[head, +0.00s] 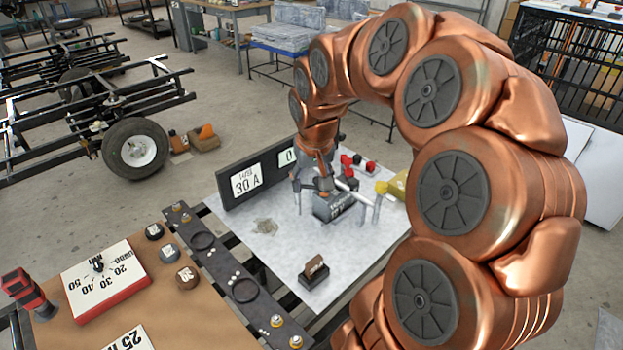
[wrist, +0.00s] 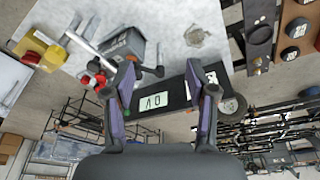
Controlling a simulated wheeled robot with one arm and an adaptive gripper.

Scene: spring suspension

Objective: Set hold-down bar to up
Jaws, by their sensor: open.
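A dark grey box with pale lettering, which looks like a battery (head: 335,207), stands on the light tabletop (head: 255,250); it also shows in the wrist view (wrist: 124,44). A pale metal rod, likely the hold-down bar (wrist: 88,46), slants beside the box's left end in the wrist view. Its exact tilt and joint are hard to tell. My gripper (head: 316,193) is above and beside the box, partly covering it in the head view. In the wrist view my gripper (wrist: 170,72) has its fingers wide apart with nothing between them.
Red clamps (wrist: 98,70) and a yellow part (head: 391,187) lie near the box. A black panel (head: 250,183) with a display and a 30 A label stands along the tabletop's far edge.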

